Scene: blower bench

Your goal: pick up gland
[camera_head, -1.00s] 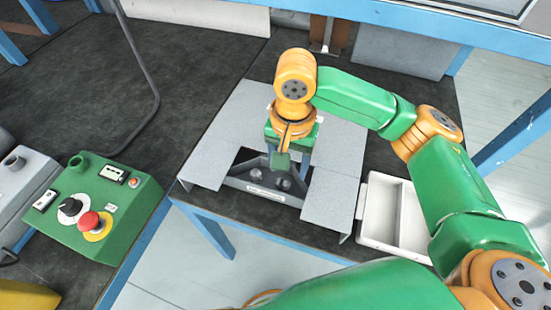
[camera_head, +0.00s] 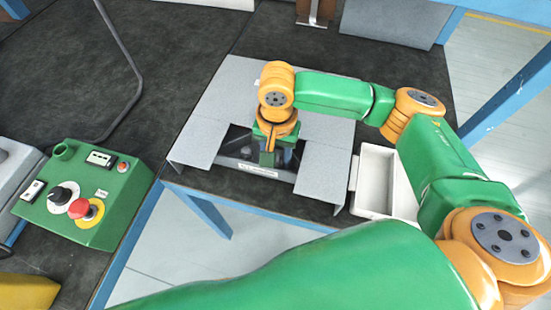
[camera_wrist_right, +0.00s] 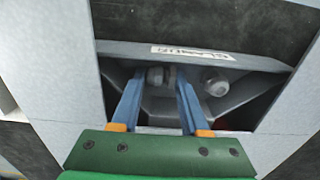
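My right gripper (camera_head: 277,160) is lowered over the grey bin labelled GLANDS (camera_head: 258,171), in the opening between pale panels. In the right wrist view its two blue fingers (camera_wrist_right: 160,80) are apart, pointing into the bin. A grey round gland (camera_wrist_right: 156,76) lies between the fingertips, with small gaps seeming to show at its sides. A second gland (camera_wrist_right: 215,82) lies just outside the finger on the right of that view. In the head view my wrist and fingers hide much of the bin. My left gripper is not in view.
Pale grey panels (camera_head: 216,103) flank the bin closely on its sides. A white two-part tray (camera_head: 376,180) stands to the right. A green control box (camera_head: 85,195) with a red button is at the left. The dark bench top behind is mostly clear.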

